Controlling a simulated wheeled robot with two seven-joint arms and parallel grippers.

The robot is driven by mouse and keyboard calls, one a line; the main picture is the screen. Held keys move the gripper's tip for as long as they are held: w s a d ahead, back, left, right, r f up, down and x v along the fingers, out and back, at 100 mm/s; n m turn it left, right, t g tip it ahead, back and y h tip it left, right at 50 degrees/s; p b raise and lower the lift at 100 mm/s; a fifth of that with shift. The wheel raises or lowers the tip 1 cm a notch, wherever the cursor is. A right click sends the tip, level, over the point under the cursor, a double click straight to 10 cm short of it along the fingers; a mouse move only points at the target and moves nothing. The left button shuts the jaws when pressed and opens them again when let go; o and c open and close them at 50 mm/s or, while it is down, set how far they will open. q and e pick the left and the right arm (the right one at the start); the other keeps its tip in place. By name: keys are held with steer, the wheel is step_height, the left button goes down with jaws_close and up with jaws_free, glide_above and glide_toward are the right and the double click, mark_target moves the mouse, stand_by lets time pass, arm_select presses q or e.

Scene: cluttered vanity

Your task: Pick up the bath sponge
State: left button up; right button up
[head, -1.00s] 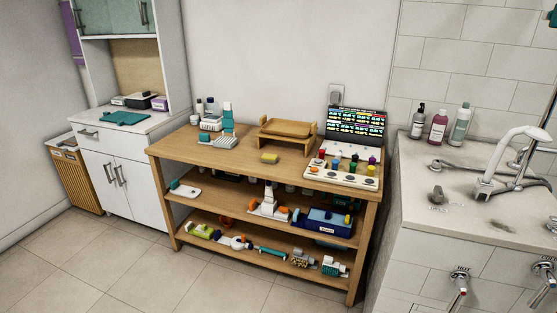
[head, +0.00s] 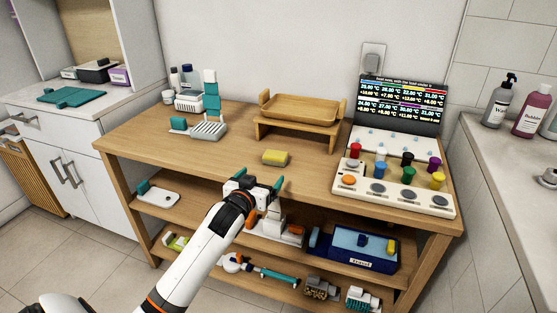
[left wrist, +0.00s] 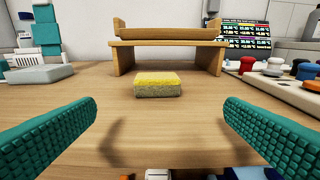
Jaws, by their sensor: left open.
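The bath sponge (head: 275,158) is a small yellow block with a duller, olive lower layer. It lies flat on the wooden table top (head: 190,151), in front of a small wooden stand. In the left wrist view the sponge (left wrist: 157,84) is ahead, near the middle between my fingers, and nothing touches it. My left gripper (head: 256,182) is open and empty at the table's front edge, short of the sponge. Its teal ridged fingers (left wrist: 178,128) are spread wide in the left wrist view. My right gripper is not in view.
A wooden stand with a tray (head: 297,108) stands behind the sponge. A panel with coloured knobs (head: 395,188) and a display (head: 402,104) are at the right. A grey brush-like block (head: 208,131) and teal blocks (head: 211,95) are at the left. The table around the sponge is clear.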

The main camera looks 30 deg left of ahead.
mark_target(274, 160)
arm_select(q)
steer(key=x, duration=0.6)
steer(key=shift+a+f+b, duration=0.1)
steer(key=shift+f+b, duration=0.05)
steer(key=shift+b, duration=0.25)
steer(key=shift+b+x, duration=0.45)
steer(key=shift+x, duration=2.5)
steer(key=shift+a, duration=0.1)
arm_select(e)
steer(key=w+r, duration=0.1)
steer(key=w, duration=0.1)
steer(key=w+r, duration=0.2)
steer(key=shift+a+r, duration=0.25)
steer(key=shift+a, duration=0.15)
arm_select(q)
steer(key=shift+c, duration=0.2)
steer(key=c, duration=1)
